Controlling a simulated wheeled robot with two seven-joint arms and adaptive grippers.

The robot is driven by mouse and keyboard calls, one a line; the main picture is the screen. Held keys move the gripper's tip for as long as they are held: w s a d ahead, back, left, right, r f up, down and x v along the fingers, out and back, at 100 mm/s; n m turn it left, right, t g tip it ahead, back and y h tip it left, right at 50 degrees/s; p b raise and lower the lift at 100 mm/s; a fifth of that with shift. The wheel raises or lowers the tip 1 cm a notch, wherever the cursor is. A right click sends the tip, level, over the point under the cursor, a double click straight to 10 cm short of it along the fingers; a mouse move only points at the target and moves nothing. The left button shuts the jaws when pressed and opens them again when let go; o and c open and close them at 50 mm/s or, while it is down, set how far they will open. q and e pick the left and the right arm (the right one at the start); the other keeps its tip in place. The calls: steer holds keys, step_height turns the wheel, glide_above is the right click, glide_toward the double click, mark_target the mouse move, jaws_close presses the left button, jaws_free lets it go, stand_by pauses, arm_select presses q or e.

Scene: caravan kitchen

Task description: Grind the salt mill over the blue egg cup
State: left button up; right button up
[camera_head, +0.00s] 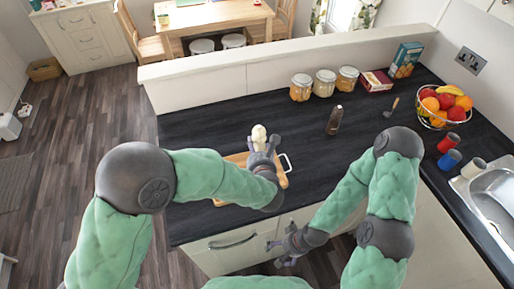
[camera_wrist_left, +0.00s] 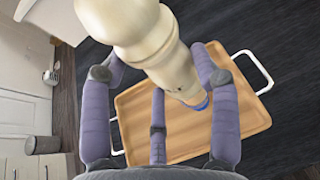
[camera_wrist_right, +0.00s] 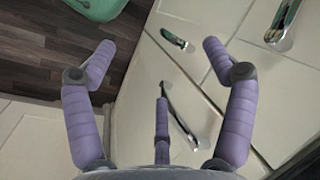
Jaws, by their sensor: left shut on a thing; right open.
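The cream salt mill (camera_head: 259,134) is held in my left gripper (camera_head: 262,150) above the wooden tray. In the left wrist view the salt mill (camera_wrist_left: 140,40) slants between the fingers and fills the upper middle. A small bit of the blue egg cup (camera_wrist_left: 201,104) shows at the mill's lower end; the mill hides most of the cup. I cannot tell the gap between them. The egg cup is hidden in the head view. My right gripper (camera_head: 290,245) is open and empty, low in front of the cabinet drawers.
The wooden tray (camera_head: 282,181) with white handles lies on the dark worktop (camera_head: 220,128). A dark bottle (camera_head: 334,120), several jars and boxes stand to the right and back. A fruit basket (camera_head: 444,105), cups and the sink (camera_head: 490,195) are at far right. The worktop's middle is clear.

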steer(key=shift+c, duration=0.3)
steer(key=c, duration=0.3)
steer(key=w+d+r+n+g+h, duration=0.25)
steer(key=d+r+n+g, duration=0.25)
steer(key=r+n+g, duration=0.55)
steer(key=shift+c, duration=0.2)
steer(key=m+t+y, duration=0.3)
steer(key=m+t, duration=0.1)
steer(key=t, duration=0.5)
glide_toward(262, 127)
steer(key=shift+h, duration=0.25)
steer(key=x, duration=1)
steer(key=shift+w+a+f, duration=0.1)
steer(key=shift+a+f, duration=0.05)
steer(key=shift+a, duration=0.1)
